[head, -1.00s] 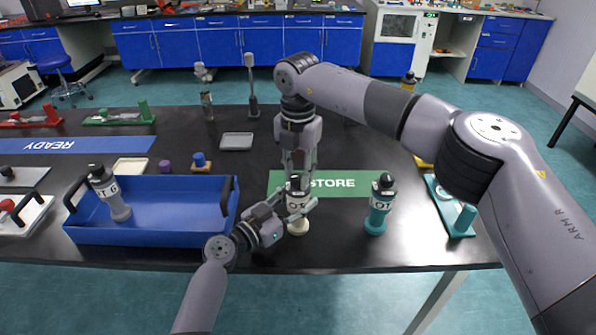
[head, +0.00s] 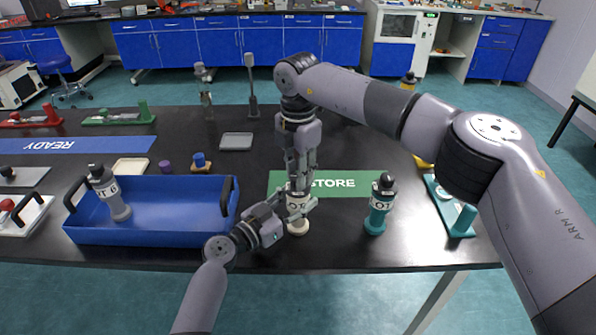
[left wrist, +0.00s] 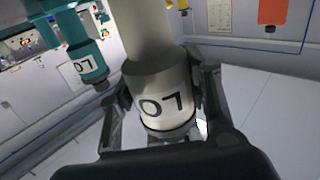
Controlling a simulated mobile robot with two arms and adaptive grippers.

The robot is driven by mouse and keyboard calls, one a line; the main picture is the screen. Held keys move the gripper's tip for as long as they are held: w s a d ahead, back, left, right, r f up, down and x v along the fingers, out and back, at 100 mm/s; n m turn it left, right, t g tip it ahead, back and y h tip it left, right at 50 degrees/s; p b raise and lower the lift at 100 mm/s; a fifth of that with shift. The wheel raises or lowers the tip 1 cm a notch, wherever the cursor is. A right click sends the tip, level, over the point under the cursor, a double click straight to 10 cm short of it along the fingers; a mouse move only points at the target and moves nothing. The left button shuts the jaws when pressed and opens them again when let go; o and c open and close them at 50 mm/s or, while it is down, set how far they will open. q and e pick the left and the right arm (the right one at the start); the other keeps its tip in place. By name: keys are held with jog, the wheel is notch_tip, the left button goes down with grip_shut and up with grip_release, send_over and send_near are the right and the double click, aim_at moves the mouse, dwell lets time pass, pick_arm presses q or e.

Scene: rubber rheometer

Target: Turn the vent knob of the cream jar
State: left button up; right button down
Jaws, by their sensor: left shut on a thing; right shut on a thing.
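The cream jar (head: 298,227) stands upright on the black table, at the front edge of the green STORE mat. My left gripper (head: 294,208) is shut around its labelled body from the left. In the left wrist view the cream jar (left wrist: 158,85) sits between both fingers, with its label facing the camera. My right gripper (head: 299,182) points straight down and is shut on the top of the jar, where the vent knob is. The fingers hide the knob, so its angle cannot be seen.
A teal jar (head: 377,207) stands close to the right. A blue tray (head: 170,225) with a grey jar (head: 110,195) is at the left. The green STORE mat (head: 345,184) lies behind. A teal fixture (head: 462,220) stands at the right.

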jog(key=c, duration=1.2)
grip_release()
jog(key=shift+c, duration=0.2)
jog(key=shift+r, duration=0.1)
notch_tip(320, 180, up, 12)
pick_arm(q)
jog(key=o, duration=1.4)
jog(key=shift+c, duration=0.2)
